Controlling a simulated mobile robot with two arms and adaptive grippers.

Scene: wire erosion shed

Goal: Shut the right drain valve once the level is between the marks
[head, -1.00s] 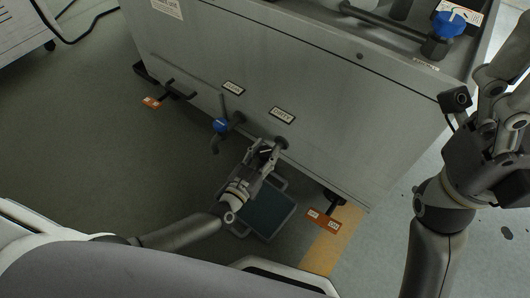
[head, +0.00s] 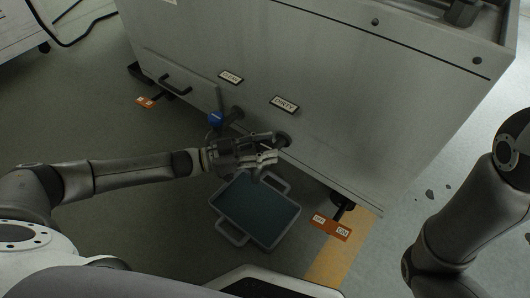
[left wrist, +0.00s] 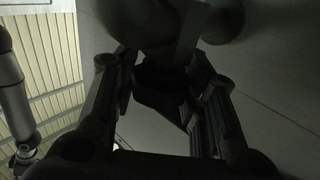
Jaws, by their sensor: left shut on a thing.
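The right drain valve (head: 283,139) sticks out low on the grey cabinet's front, below the label that reads DIRTY (head: 284,104). My left gripper (head: 270,154) is at this valve, shut on its handle, which the fingers mostly hide in the head view. In the left wrist view, a dark part (left wrist: 160,82) sits between the two fingers; the view is too dark to tell the handle's angle. Below lies a grey tray (head: 234,238) with dark blue-green contents. Its level marks cannot be made out. My right gripper is outside the frame.
A left valve with a blue handle (head: 216,119) sits close beside my left gripper, below another label (head: 231,77). Orange foot tags (head: 331,227) stick out under the cabinet (head: 400,110). A yellow floor stripe runs at the right. Floor around the tray is clear.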

